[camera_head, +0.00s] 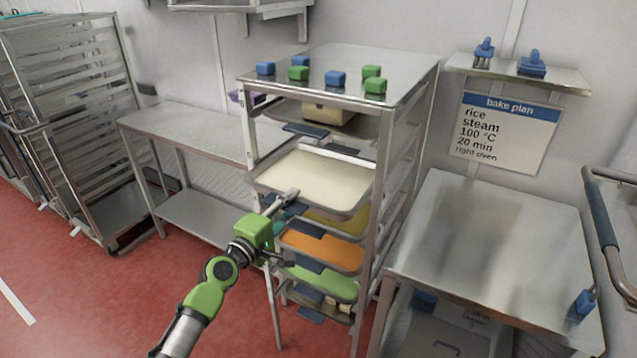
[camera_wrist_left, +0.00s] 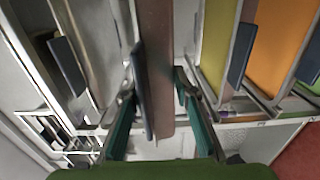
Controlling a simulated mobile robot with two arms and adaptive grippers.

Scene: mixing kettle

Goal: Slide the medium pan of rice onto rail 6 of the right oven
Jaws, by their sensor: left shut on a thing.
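A pan of pale, rice-like food (camera_head: 315,178) sits in the upper part of the metal rack, under the top shelf, and sticks out a little at the front. My left gripper (camera_head: 284,222) is at the pan's front edge. In the left wrist view its teal-padded fingers (camera_wrist_left: 158,105) stand on either side of the pan's front, with a dark blue handle (camera_wrist_left: 143,90) between them. The gripper is shut on this pan's front; its exact contact is partly hidden. The right gripper is not in view. No oven can be made out.
Below are a yellow pan (camera_head: 335,221), an orange pan (camera_head: 323,249) and a green pan (camera_head: 330,283). Blue and green blocks stand on the rack top (camera_head: 325,92). Steel tables stand left (camera_head: 190,130) and right (camera_head: 490,245). A bake plan sign (camera_head: 508,130) hangs behind.

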